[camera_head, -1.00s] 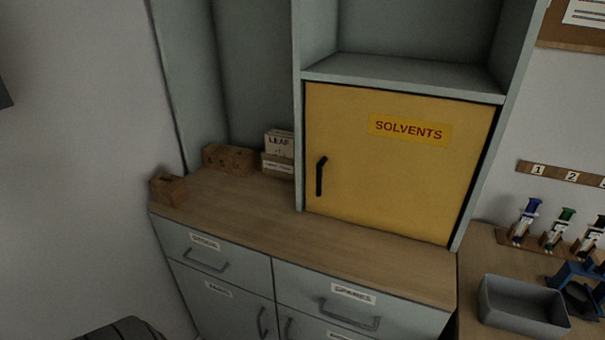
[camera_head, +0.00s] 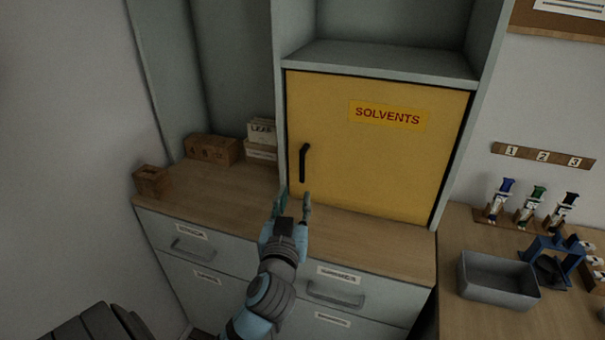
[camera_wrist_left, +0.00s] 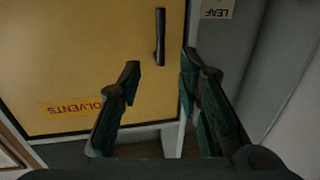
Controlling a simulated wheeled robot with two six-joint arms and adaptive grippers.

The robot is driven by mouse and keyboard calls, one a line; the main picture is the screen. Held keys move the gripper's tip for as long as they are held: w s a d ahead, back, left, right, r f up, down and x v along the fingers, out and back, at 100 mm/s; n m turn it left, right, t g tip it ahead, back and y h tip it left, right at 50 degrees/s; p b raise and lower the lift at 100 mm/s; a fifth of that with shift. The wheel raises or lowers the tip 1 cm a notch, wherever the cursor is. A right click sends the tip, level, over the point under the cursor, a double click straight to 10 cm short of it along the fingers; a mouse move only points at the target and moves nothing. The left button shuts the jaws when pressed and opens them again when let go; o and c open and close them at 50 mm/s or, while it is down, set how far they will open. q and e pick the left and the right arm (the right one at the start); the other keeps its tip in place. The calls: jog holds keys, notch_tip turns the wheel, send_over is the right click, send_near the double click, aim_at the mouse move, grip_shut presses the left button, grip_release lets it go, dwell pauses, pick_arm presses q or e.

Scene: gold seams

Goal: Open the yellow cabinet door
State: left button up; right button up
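The yellow cabinet door (camera_head: 375,150) is shut in its frame and carries a SOLVENTS label. Its black vertical handle (camera_head: 303,163) is near the door's left edge. My left gripper (camera_head: 294,199) is in front of and below the handle in the head view, with its fingers apart and nothing between them. In the left wrist view the picture is upside down: the door (camera_wrist_left: 85,60) fills the left, and the handle (camera_wrist_left: 160,37) lies beyond the open fingertips (camera_wrist_left: 160,66), apart from them. My right gripper is not in view.
Wooden blocks (camera_head: 213,149) and a LEAF box (camera_head: 262,134) sit on the wooden counter left of the door. Grey drawers are below.

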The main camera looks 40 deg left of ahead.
aim_at(302, 169)
pick_arm(q)
jog(key=x, duration=1.3)
jog(key=shift+w+a+f, duration=0.15)
jog(key=shift+a+f, duration=0.05)
jog(key=shift+a, duration=0.05)
jog(key=shift+c, duration=0.6)
grip_shut()
